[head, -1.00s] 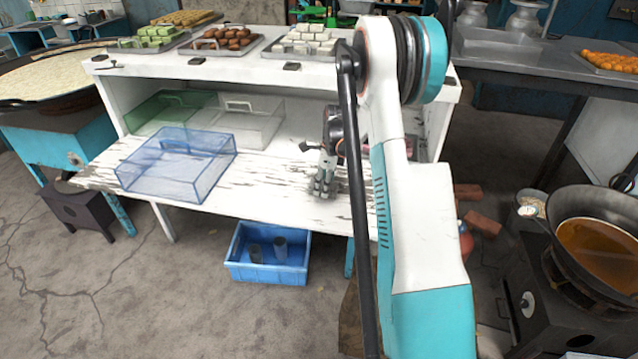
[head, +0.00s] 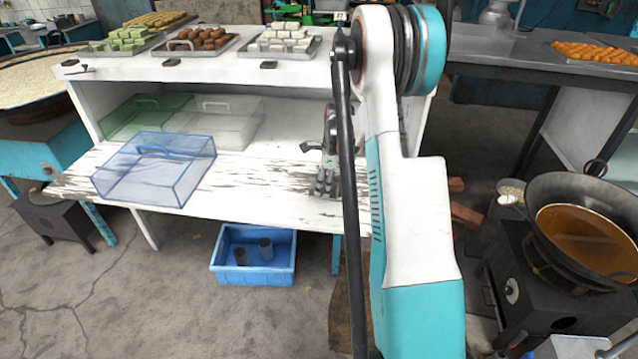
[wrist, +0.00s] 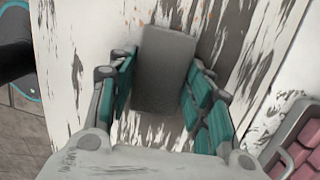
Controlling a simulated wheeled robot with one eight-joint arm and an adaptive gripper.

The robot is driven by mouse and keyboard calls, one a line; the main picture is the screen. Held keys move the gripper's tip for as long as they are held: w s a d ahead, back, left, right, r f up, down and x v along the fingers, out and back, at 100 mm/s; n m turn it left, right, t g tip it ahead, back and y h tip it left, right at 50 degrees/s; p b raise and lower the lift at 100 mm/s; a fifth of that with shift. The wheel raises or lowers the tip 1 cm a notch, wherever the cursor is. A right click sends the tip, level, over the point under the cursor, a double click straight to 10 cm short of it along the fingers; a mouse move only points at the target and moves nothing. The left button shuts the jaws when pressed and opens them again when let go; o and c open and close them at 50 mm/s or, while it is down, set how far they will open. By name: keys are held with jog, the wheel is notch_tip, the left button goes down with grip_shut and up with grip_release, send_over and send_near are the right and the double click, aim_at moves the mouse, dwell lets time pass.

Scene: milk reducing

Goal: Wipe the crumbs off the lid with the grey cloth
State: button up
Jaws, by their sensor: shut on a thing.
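In the wrist view a plain grey rectangular piece, which looks like the grey cloth (wrist: 166,68), sits between the teal finger pads of my gripper (wrist: 160,84). My gripper is shut on it, above or against the worn white shelf board. In the head view my gripper (head: 324,186) points down at the right part of the board; the cloth cannot be made out there. A blue see-through lid (head: 152,178) lies at the board's left, well apart from my gripper. Behind it are a green one (head: 130,116) and a clear one (head: 226,128). Small orange specks, possibly crumbs, show near the cloth's far end.
The white board (head: 262,180) is bare between the blue lid and my gripper. A tray of pink pieces (wrist: 300,148) is close on the right in the wrist view. Trays of sweets stand on the top shelf. A blue crate (head: 254,272) is below; a wok (head: 590,232) stands right.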

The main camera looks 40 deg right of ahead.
aim_at(312, 187)
jog(key=shift+s+a+r, duration=0.1)
jog(key=shift+s+a, duration=0.5)
jog(key=shift+w+a+b, duration=0.3)
jog(key=shift+w+a, duration=0.95)
jog(key=shift+w, duration=0.2)
jog(key=shift+w+a, duration=1.35)
jog(key=shift+w, duration=0.25)
jog(key=shift+w+a, duration=1.3)
jog(key=shift+w, duration=0.25)
jog(key=shift+r, duration=0.1)
jog(key=shift+r+p, duration=1.65)
jog(key=shift+r, duration=1.25)
jog(key=shift+r, duration=0.1)
jog(key=shift+r+p, duration=0.85)
jog(key=shift+r, duration=0.55)
